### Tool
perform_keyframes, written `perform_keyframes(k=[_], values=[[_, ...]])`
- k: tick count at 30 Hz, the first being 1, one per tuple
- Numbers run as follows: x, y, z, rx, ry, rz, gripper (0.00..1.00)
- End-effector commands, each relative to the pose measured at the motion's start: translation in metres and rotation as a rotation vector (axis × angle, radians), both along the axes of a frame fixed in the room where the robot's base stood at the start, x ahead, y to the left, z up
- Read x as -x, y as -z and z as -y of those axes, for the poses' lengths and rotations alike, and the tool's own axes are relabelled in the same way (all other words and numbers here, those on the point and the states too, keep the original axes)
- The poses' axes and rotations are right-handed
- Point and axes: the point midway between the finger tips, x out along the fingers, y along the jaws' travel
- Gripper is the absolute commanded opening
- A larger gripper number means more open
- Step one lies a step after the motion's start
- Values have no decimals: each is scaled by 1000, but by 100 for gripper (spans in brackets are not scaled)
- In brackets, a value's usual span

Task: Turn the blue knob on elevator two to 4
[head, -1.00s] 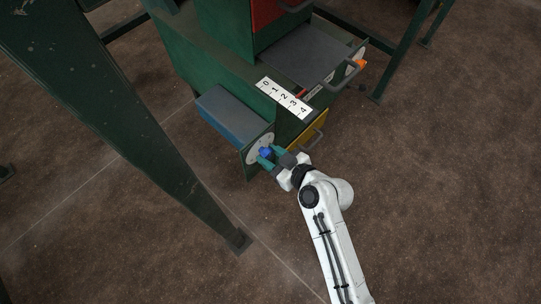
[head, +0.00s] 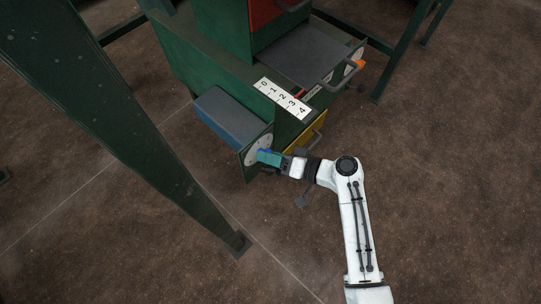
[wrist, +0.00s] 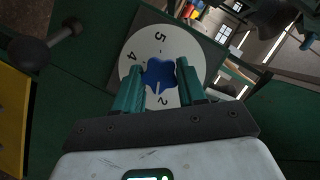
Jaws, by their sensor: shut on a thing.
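The blue knob (wrist: 158,73) sits at the middle of a round white dial (wrist: 152,45) with the numbers 5, 4 and 2 visible; the 3 is not seen. A pale mark on the knob's lower edge points down, close to the 2. My gripper (wrist: 157,80) has its teal fingers shut on the knob, one on each side. In the head view my gripper (head: 269,157) reaches the dial (head: 258,147) from the right and mostly hides the knob. I cannot read the elevator's number.
A blue platform (head: 233,117) juts out left of the dial. A white scale marked 0 to 4 (head: 283,98) lies above. A yellow panel with a handle (head: 310,132) and an orange knob (head: 351,64) are to the right. A green leg (head: 135,125) slants across the left. The floor at right is open.

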Motion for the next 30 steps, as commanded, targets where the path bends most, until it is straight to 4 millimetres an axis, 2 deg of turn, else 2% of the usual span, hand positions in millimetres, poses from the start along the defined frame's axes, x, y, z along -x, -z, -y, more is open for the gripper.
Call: perform_keyframes(k=[30], values=[[0,7,1,-593,1,-764,10]])
